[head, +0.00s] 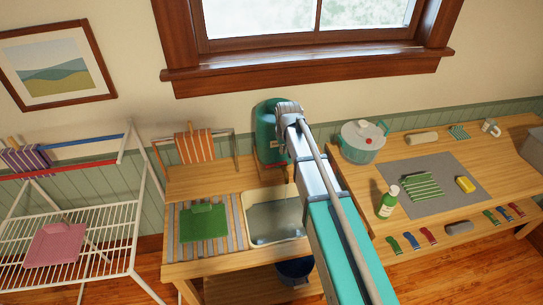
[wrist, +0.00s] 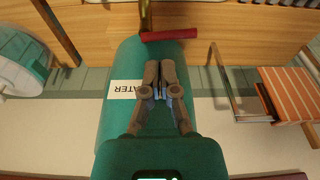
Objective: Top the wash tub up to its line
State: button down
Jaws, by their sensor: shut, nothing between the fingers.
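The white wash tub (head: 252,234) is set in the wooden stand, with greyish water in it; my arm covers its right side, and I cannot make out its line. The teal water tank (head: 266,150) stands behind the tub. In the wrist view the tank (wrist: 118,125) appears upside down with a WATER label. Its brass tap (wrist: 145,15) has a red lever (wrist: 169,35) lying crosswise. My gripper (wrist: 160,75) is shut and empty in front of the tank, its fingertips short of the lever in the picture. I see no running water.
A dark blue bucket (head: 295,270) sits below the tub. A green cloth (head: 203,223) lies on the slatted board left of it. The right table holds a lidded pot (head: 361,145), a green bottle (head: 388,203) and a yellow sponge (head: 465,184). A drying rack (head: 130,200) stands left.

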jog(key=w+a, duration=0.2)
jog(key=a, duration=0.1)
jog(key=shift+w+a+r, duration=0.15)
jog(key=shift+r, duration=0.2)
jog(key=shift+f, duration=0.2)
jog(key=f+b, duration=0.3)
jog(key=w+f+b, duration=0.1)
jog(key=f+b, duration=0.5)
jog(key=shift+w+a+f+b, duration=0.2)
jog(key=shift+w+a+b, duration=0.1)
jog(key=shift+w+a, duration=0.1)
dwell(0.5)
